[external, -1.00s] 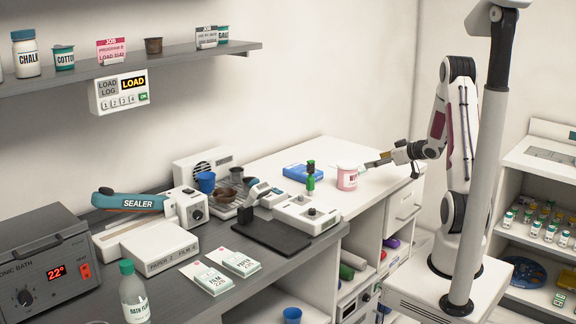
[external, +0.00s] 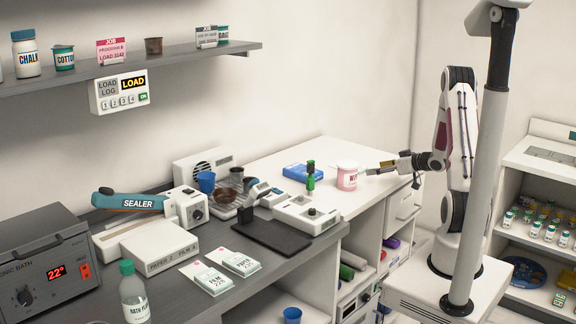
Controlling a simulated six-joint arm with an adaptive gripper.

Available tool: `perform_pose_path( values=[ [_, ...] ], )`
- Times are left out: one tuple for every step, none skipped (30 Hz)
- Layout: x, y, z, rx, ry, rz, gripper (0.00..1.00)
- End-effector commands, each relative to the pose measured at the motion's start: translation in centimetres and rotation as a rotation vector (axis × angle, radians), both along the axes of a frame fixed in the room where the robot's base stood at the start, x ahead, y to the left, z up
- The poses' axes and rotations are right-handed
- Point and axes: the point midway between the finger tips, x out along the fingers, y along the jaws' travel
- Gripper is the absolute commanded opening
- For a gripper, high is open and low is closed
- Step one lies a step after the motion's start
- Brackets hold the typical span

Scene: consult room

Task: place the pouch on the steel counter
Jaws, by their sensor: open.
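My gripper (external: 378,169) is at the right end of the work surface, level and just right of a pink-and-white tub (external: 347,177). It is open; its pale fingertips point left towards the tub, with a small gap that is hard to judge. No pouch can be made out for certain. Two flat white packets with green labels, one marked FILM (external: 213,279) and one marked PAPER (external: 241,263), lie on the grey steel counter (external: 262,270) at the front left. I cannot tell whether either is the pouch.
A blue box (external: 303,172) and a green bottle (external: 311,180) stand left of the tub on the white worktop (external: 290,153). A shelf hangs above.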

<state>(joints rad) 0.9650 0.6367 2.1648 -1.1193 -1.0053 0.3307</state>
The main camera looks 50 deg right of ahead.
Motion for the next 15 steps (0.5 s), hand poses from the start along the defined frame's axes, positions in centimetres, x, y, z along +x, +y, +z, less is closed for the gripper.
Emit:
perform_pose_path(
  values=[
    [0.45, 0.08, -0.20, 0.001, 0.001, 0.002, 0.64],
    [0.64, 0.07, -0.28, 0.000, 0.001, 0.001, 0.64],
    [0.86, 0.06, -0.37, 0.000, 0.001, 0.001, 0.64],
    [0.99, 0.05, -0.42, 0.000, 0.001, 0.001, 0.64],
    [1.10, 0.04, -0.46, 0.000, 0.001, 0.001, 0.64],
    [1.17, 0.03, -0.49, 0.000, 0.001, 0.000, 0.64],
    [1.20, 0.03, -0.50, 0.000, 0.001, 0.000, 0.64],
    [1.21, 0.03, -0.50, 0.000, 0.001, 0.000, 0.64],
    [1.21, 0.02, -0.49, 0.000, 0.001, 0.000, 0.64],
    [1.20, 0.02, -0.48, 0.000, 0.001, 0.000, 0.64],
    [1.20, 0.02, -0.48, 0.000, 0.001, 0.000, 0.64],
    [1.19, 0.02, -0.48, 0.000, 0.001, 0.000, 0.64],
    [1.19, 0.02, -0.48, 0.000, 0.001, 0.000, 0.64],
    [1.19, 0.03, -0.48, 0.000, 0.001, 0.000, 0.64],
    [1.22, 0.03, -0.48, 0.000, 0.001, 0.000, 0.64]
  ],
)
